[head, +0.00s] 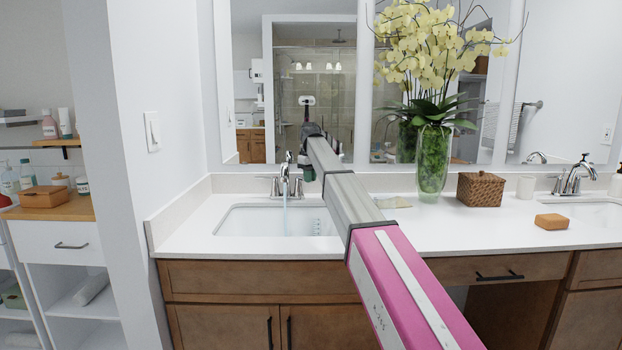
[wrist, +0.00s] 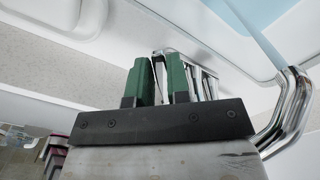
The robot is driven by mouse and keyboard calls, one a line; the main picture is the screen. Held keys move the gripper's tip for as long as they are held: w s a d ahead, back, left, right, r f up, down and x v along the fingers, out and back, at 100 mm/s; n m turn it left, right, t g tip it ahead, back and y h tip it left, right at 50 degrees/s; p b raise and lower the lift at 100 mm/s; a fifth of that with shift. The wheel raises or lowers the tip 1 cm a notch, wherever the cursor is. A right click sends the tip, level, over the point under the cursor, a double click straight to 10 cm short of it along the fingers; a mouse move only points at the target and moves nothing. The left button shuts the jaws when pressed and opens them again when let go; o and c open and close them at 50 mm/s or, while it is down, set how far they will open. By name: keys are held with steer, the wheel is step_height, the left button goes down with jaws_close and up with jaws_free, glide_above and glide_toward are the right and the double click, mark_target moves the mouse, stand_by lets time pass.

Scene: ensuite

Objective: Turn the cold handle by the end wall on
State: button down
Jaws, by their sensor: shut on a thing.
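The chrome faucet (head: 285,172) of the left sink stands beside the end wall, with a handle on each side. A thin bluish stream of water (head: 285,216) falls from its spout into the basin. My gripper (head: 304,174) is at the cold handle (head: 298,188), right of the spout, and its end partly hides that handle. In the wrist view, the green fingers of my gripper (wrist: 157,70) are close together with chrome metal between and behind them. The chrome faucet also shows there at the right (wrist: 292,112). The exact grip on the handle is hidden.
The end wall (head: 150,80) is close on the left. A glass vase (head: 432,165) with yellow orchids, a woven box (head: 480,189) and an orange soap bar (head: 552,222) stand on the counter to the right. A mirror is behind. The left basin (head: 250,222) is below the faucet.

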stand_by(0.3)
steer(key=c, duration=1.1)
jaws_free()
steer(key=shift+r, duration=0.15)
step_height(320, 180, up, 10)
steer(key=shift+r, duration=0.25)
